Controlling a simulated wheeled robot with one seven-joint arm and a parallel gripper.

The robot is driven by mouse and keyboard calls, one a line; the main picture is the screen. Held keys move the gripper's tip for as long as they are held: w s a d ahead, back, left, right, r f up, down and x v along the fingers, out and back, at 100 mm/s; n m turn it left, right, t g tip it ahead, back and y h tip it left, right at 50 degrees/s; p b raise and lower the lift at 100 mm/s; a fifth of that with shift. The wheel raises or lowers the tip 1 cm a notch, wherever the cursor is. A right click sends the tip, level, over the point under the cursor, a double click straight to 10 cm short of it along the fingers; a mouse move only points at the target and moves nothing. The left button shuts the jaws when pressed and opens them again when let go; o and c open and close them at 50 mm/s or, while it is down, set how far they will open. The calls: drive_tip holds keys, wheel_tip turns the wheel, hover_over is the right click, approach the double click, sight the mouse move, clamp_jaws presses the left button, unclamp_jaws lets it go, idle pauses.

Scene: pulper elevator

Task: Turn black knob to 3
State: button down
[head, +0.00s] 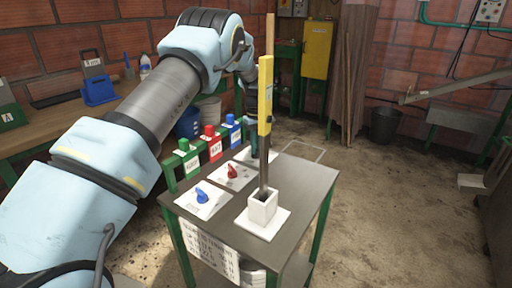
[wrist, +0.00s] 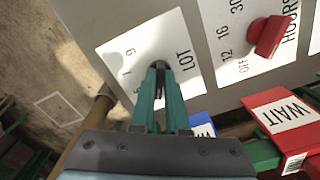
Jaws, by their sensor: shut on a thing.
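The black knob (wrist: 158,66) sits on a white plate (wrist: 116,47) lettered LOT in the wrist view, with a few digits around it. My gripper (wrist: 161,80) has its teal fingers closed around the knob and hides most of it. The knob's pointer direction cannot be read. In the head view that plate (head: 247,157) is the farthest of three on the metal table.
The yellow-handled tool (head: 265,95) stands in a white square holder (head: 263,208) close to my wrist. A red knob (head: 232,171) and a blue knob (head: 201,195) are on nearer plates. Green, red and blue labelled blocks (head: 210,140) line the table's left edge.

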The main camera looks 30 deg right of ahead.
idle(0.3)
drive_tip(key=c, duration=0.9)
unclamp_jaws()
wheel_tip(320, 180, up, 11)
drive_tip(key=shift+f+b, duration=0.1)
drive_tip(key=shift+b, duration=0.7)
